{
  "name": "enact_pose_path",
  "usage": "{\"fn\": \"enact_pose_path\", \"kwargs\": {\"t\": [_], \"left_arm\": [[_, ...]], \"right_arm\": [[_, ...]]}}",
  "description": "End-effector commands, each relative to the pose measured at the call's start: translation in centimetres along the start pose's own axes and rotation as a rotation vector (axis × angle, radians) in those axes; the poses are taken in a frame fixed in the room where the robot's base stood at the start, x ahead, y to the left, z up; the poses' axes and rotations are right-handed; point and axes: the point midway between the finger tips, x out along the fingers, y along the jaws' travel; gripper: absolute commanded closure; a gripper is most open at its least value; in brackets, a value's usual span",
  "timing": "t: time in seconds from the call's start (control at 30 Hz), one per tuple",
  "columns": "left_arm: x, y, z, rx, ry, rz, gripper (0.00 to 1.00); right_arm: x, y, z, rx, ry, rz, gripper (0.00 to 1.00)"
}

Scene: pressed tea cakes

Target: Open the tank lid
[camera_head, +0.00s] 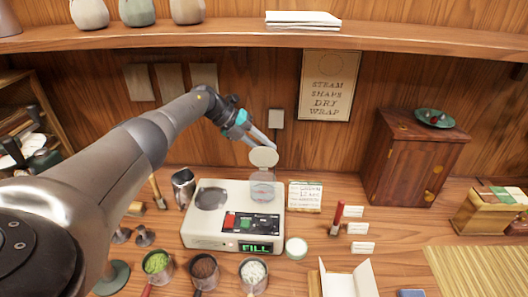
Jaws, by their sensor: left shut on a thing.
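A cream machine (192,228) with a green display reading FILL stands on the table. Its small clear tank (263,188) is at the back right of its top. The tank lid (264,157), a round pale disc, stands raised and tilted above the tank, its face toward me. My left gripper (268,143) reaches in from the left and is shut on the lid at its upper edge. The fingertips are partly hidden behind the lid. My right gripper is not in view.
A metal pitcher (184,187) stands left of the machine. Cups of green (157,262), brown (204,267) and white (253,271) contents stand in front. A small card (306,196) is right of the tank, and a wooden cabinet (408,160) stands farther right. A shelf (220,38) runs above.

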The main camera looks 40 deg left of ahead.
Motion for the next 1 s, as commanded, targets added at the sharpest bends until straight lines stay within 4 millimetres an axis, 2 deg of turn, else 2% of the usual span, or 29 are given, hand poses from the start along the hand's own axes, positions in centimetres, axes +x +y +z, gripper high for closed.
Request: {"fn": "enact_pose_path", "kwargs": {"t": [0.53, 0.57, 0.8, 1.0], "left_arm": [[0.14, 0.15, -0.18, -0.015, 0.018, 0.004, 1.0], [0.15, 0.15, -0.18, -0.015, 0.018, 0.004, 0.75], [0.11, 0.08, -0.14, -0.014, 0.017, 0.002, 0.48], [0.08, 0.04, -0.11, -0.014, 0.016, 0.001, 0.48]], "right_arm": [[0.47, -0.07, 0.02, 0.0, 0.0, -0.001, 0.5], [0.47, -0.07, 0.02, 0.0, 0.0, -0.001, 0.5], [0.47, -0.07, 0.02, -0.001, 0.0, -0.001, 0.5], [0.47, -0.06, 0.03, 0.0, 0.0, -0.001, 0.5]]}}
